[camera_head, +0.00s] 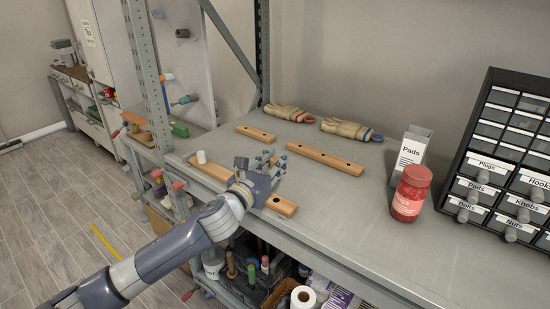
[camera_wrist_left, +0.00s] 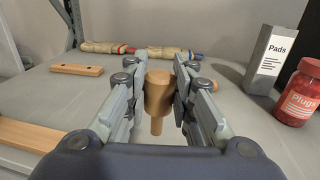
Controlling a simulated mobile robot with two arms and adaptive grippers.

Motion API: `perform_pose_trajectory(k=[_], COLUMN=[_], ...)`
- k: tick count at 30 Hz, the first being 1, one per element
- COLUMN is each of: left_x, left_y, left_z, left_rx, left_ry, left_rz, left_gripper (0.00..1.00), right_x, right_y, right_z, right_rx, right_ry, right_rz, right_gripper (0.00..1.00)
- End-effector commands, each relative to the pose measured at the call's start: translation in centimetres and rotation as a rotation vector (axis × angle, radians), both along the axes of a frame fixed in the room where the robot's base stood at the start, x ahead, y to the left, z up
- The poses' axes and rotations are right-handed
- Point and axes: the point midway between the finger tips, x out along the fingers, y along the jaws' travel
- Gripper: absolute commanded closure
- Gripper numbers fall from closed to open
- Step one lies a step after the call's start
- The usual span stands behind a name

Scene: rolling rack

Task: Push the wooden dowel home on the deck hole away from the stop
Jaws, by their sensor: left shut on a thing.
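My left gripper (camera_head: 262,167) is over the near wooden strip, towards its right half. In the left wrist view its fingers (camera_wrist_left: 158,88) are shut on a wooden dowel (camera_wrist_left: 157,92), which has a thick top and a thinner pin pointing down. The dowel appears raised above the shelf deck; the hole under it is hidden. The near wooden strip (camera_head: 283,206) lies along the front edge of the metal deck (camera_head: 330,210). A short white cylinder (camera_head: 201,157) stands at its left end; I cannot tell whether it is the stop. My right gripper is not in view.
Two other holed strips lie farther back, one at the left (camera_head: 255,134) and one in the middle (camera_head: 325,158). Work gloves (camera_head: 345,129) lie behind. A Pads box (camera_head: 410,152), a red Plugs jar (camera_head: 410,194) and a drawer cabinet (camera_head: 500,150) stand to the right. The front right deck is clear.

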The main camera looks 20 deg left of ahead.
Motion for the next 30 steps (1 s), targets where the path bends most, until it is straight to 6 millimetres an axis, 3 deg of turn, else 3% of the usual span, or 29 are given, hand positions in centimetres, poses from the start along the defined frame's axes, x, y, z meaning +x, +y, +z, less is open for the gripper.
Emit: perform_pose_trajectory(k=[11, 17, 30], left_x=[0.4, 0.4, 0.4], left_y=[0.2, 0.2, 0.1], left_z=[0.4, 0.7, -4.0], left_rx=[-0.002, -0.001, -0.002], left_ry=[-0.001, 0.0, -0.001], left_rz=[-0.001, 0.001, 0.001], left_gripper=[0.96, 0.96, 0.96], right_x=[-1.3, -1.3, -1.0], right_y=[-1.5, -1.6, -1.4], right_z=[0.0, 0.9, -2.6], right_rx=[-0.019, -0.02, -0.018], right_ry=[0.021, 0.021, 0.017], right_rz=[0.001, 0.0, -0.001], right_gripper=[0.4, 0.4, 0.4])
